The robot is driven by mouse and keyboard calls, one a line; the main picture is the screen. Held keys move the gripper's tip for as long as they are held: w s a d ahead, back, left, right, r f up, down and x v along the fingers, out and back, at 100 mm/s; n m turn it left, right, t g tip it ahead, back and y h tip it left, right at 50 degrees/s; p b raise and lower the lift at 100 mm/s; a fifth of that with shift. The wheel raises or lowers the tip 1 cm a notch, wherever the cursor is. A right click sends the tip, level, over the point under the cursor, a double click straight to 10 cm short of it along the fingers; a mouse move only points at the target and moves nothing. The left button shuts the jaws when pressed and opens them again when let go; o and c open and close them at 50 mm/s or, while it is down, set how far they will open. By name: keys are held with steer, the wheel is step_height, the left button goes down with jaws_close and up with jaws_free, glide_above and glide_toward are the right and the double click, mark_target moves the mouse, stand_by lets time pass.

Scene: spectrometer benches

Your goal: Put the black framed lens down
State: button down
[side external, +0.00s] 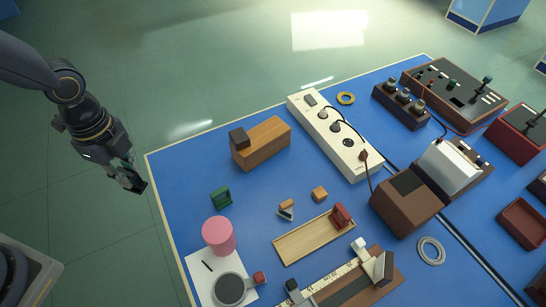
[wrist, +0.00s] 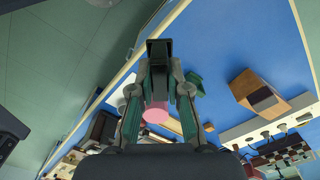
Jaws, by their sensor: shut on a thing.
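My gripper (side external: 126,174) hangs at the left, off the left edge of the blue bench top (side external: 185,165), above the floor. It is shut on the black framed lens (side external: 138,186), a small dark square frame at the fingertips. In the wrist view the black framed lens (wrist: 158,48) stands between the two fingertips of my gripper (wrist: 160,75); its glass cannot be made out. Nothing touches it from below.
On the bench nearest me stand a green framed piece (side external: 221,197), a pink cylinder (side external: 218,236) and a wooden block (side external: 265,143) with a dark cube. A shallow wooden tray (side external: 295,243) holds a red framed piece (side external: 342,215). A white power strip (side external: 345,150) lies behind. Bare blue surface surrounds the green piece.

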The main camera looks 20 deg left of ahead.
steer(key=w+d+f, duration=0.1)
steer(key=w+f, duration=0.2)
steer(key=w, duration=0.1)
steer(key=w+f, duration=0.3)
steer(key=w, duration=0.1)
steer(key=w+d+f, duration=0.1)
steer(key=w+f, duration=0.1)
steer(key=w, duration=0.2)
steer(key=shift+w+d+f, duration=0.3)
steer(key=shift+w+f, duration=0.05)
steer(key=shift+f, duration=0.05)
steer(key=shift+w+f, duration=0.2)
steer(key=shift+w+d+f, duration=0.1)
steer(key=shift+w+f, duration=0.05)
steer(key=shift+f, duration=0.8)
steer(key=shift+w+f, duration=0.1)
steer(key=shift+f, duration=0.8)
steer(key=shift+f, duration=0.1)
steer(key=c, duration=1.1)
jaws_free()
steer(key=shift+c, duration=0.2)
